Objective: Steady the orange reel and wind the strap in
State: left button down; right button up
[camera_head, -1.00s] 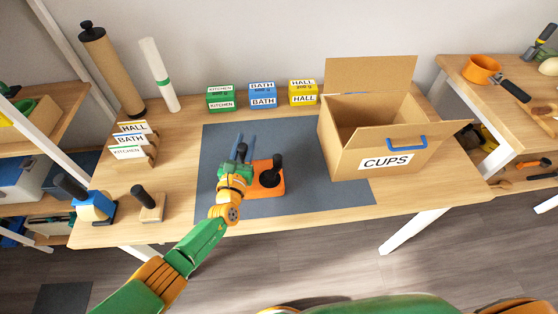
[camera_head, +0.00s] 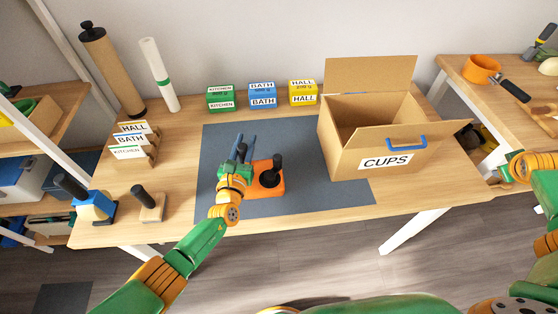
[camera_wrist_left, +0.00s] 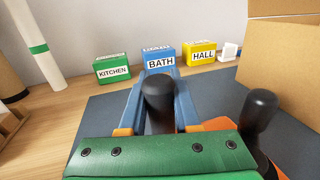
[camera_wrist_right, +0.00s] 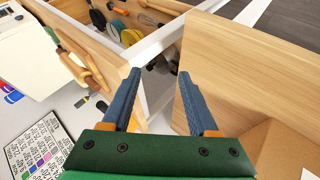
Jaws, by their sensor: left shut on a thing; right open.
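The orange reel (camera_head: 267,187) lies on the dark mat (camera_head: 340,193); its base carries two black upright posts. My left gripper (camera_head: 241,150) is at the reel's left side. In the left wrist view its blue fingers (camera_wrist_left: 158,95) are shut around one black post (camera_wrist_left: 158,103). The reel's other black knob (camera_wrist_left: 259,115) stands to the right, free of my fingers. The strap cannot be made out in any view. My right gripper (camera_wrist_right: 155,95) is open and empty; in the head view only its arm (camera_head: 528,170) shows, at the right edge.
An open cardboard box (camera_head: 350,160) labelled CUPS stands right of the reel. Green (camera_head: 221,97), blue (camera_head: 263,96) and yellow (camera_head: 302,93) boxes line the back. Label cards, a blue-based handled tool (camera_head: 95,206) and a handled block (camera_head: 151,206) sit at left.

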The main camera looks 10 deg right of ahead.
jog(key=w+a+r+m+t+y, duration=0.1)
jog(key=w+a+r+t, duration=0.35)
jog(key=w+r, duration=0.3)
jog(key=w+a+r+m+t+y, duration=0.1)
jog(key=w+a+r+t, duration=0.35)
jog(key=w+r, duration=0.35)
jog(key=w+a+r+m+t+y, duration=0.1)
jog(key=w+a+r+t+y, duration=0.2)
jog(key=a, duration=0.5)
jog(key=w+a+r+m+t+y, duration=0.1)
jog(key=w+a+r+y, duration=0.15)
jog(key=a+r, duration=0.45)
jog(key=w+a+r+m+t+y, duration=0.1)
jog(key=w+a+r+t+y, duration=0.15)
jog(key=a, duration=0.65)
jog(key=a+f+g+y, duration=0.3)
jog(key=a+f, duration=0.3)
jog(key=a, duration=0.4)
jog(key=n+g, duration=0.9)
jog(key=n, duration=0.1)
send_over(280, 160)
jog(key=f, duration=1.6)
jog(key=shift+w+a+f, duration=0.1)
jog(key=shift+w+a, duration=0.15)
jog(key=shift+w, duration=0.1)
jog(key=shift+s+d+f+n+h, duration=0.15)
jog(key=shift+f+n+h, duration=0.1)
jog(key=shift+n+h, duration=0.05)
notch_tip(280, 160, down, 8)
jog(key=shift+r, duration=0.1)
